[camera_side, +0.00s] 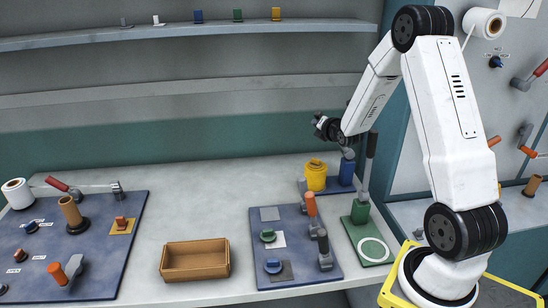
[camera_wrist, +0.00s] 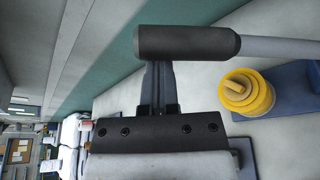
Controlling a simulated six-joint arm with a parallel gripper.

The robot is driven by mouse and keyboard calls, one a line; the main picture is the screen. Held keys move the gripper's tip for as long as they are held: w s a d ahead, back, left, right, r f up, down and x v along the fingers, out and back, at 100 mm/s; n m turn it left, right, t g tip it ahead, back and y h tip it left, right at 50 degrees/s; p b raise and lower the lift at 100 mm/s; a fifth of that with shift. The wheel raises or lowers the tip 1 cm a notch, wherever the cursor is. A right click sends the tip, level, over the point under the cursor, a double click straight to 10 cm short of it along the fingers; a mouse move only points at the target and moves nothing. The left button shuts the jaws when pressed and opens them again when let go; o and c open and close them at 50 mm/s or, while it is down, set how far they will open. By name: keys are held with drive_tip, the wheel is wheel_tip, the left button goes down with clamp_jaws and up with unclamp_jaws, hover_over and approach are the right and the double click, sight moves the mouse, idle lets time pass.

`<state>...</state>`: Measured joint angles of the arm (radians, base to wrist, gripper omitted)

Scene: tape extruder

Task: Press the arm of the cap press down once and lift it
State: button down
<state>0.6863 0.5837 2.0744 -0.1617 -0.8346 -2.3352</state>
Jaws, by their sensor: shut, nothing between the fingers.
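The cap press stands at the back right of the bench in the side view, with a blue post (camera_side: 347,172) and a yellow round part (camera_side: 316,176) beside it. The yellow part (camera_wrist: 246,92) shows at the right in the wrist view, stepped and on a blue base (camera_wrist: 298,88). The press arm is raised; its dark handle (camera_wrist: 187,42) and grey rod (camera_wrist: 280,48) cross the top of the wrist view. My gripper (camera_side: 329,127) is shut and empty at the handle. Its fingers (camera_wrist: 159,78) end at the handle, which hides their tips; contact cannot be told.
A green-based lever (camera_side: 361,212) stands upright close to the right of the cap press. A blue board (camera_side: 285,225) with several handles lies in front. A wooden tray (camera_side: 195,261) and another board (camera_side: 100,265) are further left. The bench behind the tray is clear.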

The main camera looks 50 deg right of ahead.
drive_tip(key=s+d+r, duration=0.2)
drive_tip(key=shift+d+r, duration=0.1)
drive_tip(key=shift+r, duration=0.2)
drive_tip(key=s+a, duration=0.6)
drive_tip(key=a, duration=0.1)
drive_tip(key=shift+s+f, duration=0.15)
drive_tip(key=shift+f, duration=0.05)
idle(0.9)
drive_tip(key=shift+a, duration=0.1)
idle(0.5)
